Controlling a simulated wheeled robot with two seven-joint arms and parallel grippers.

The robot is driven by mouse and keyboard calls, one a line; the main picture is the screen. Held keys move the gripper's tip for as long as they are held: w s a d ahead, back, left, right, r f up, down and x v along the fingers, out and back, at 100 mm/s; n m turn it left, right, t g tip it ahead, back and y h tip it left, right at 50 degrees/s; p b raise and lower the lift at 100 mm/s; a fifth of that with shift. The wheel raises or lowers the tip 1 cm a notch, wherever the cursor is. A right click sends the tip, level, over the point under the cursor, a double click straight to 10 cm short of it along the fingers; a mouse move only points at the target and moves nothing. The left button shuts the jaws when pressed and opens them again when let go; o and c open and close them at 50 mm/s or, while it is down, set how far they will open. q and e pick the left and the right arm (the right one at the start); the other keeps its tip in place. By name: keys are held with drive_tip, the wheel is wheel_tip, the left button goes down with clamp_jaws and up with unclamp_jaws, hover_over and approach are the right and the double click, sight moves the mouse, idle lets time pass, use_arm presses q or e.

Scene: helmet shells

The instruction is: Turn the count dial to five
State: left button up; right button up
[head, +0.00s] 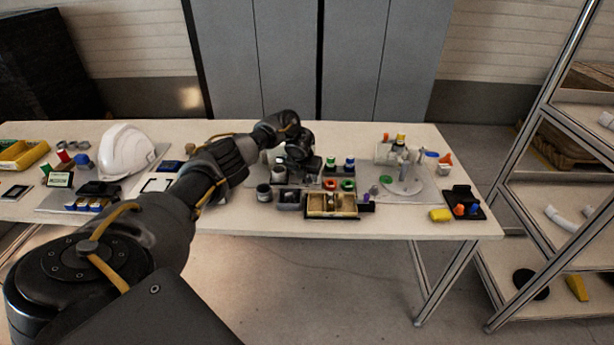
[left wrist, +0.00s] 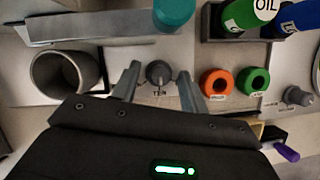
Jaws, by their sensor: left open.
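A small dark grey dial (left wrist: 158,72) sits on a pale panel in the left wrist view, with small lettering below it that seems to read TEN. My left gripper (left wrist: 160,76) is open, with one finger on each side of the dial. I cannot tell whether the fingers touch it. In the head view my left gripper (head: 299,154) is over the middle of the table, and the dial is hidden there. My right gripper is not in view.
A grey cup (left wrist: 66,75) stands left of the dial. Orange (left wrist: 218,82) and green (left wrist: 252,80) rings lie to its right, with another grey knob (left wrist: 297,96) beyond. A metal bar (left wrist: 95,25) runs behind. A white helmet (head: 126,152) stands on the table (head: 300,226).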

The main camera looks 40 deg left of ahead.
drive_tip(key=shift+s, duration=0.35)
use_arm(q)
clamp_jaws()
